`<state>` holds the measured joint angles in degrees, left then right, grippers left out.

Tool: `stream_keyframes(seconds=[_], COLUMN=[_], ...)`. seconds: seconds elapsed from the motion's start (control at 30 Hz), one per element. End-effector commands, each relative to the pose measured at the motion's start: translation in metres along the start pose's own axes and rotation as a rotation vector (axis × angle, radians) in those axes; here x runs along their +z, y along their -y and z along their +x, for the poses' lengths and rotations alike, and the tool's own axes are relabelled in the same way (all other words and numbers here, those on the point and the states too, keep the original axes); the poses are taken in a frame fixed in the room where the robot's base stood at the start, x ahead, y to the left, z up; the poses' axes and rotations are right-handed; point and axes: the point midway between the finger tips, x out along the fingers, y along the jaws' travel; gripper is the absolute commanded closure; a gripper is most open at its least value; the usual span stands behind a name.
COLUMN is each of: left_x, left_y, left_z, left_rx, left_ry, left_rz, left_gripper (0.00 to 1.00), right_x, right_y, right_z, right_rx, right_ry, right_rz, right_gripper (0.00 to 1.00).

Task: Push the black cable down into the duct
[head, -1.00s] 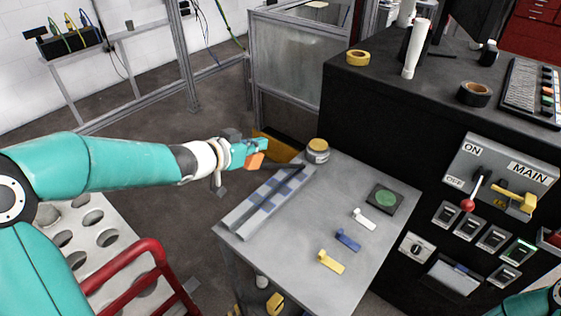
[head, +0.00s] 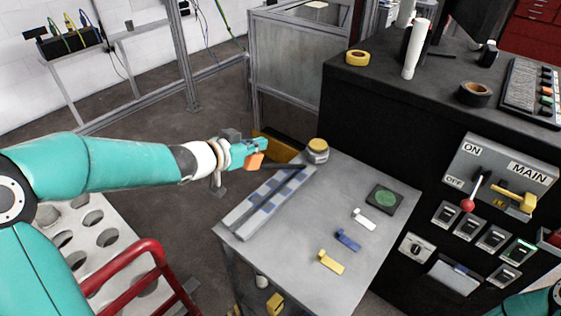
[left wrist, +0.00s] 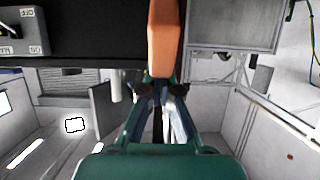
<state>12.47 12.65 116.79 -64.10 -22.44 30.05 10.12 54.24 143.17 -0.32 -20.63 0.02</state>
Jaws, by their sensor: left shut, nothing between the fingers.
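The duct (head: 238,217) is a long grey channel with blue patches, lying slanted along the left side of the grey table. The black cable (head: 290,178) shows as a dark line along the duct's upper part, with a dark end reaching left near its far end. I cannot tell how deep it sits. My left gripper (head: 259,153), teal with an orange part, is shut and empty, above and left of the duct's far end. In the left wrist view its orange part (left wrist: 165,40) stands in the middle; the duct and cable are not clear there. My right gripper is out of view.
A yellow-topped round button (head: 318,150) stands at the table's far corner, close to the duct's end. White (head: 364,218), blue (head: 347,240) and yellow (head: 330,262) clips and a green-topped pad (head: 385,198) lie to the right. A black cabinet (head: 360,125) borders the table.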

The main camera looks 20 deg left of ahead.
Motion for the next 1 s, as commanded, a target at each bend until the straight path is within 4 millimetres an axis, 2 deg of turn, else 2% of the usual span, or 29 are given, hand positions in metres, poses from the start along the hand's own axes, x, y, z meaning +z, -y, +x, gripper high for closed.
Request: stream_keyframes(seconds=[1.0], left_x=[0.069], left_y=[0.001], left_z=[0.000], left_rx=[-0.002], left_ry=[0.001], left_rz=[-0.001], left_gripper=[1.00], right_x=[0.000], right_y=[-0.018], right_z=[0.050], right_rx=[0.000], right_ry=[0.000], right_rz=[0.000], right_gripper=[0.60])
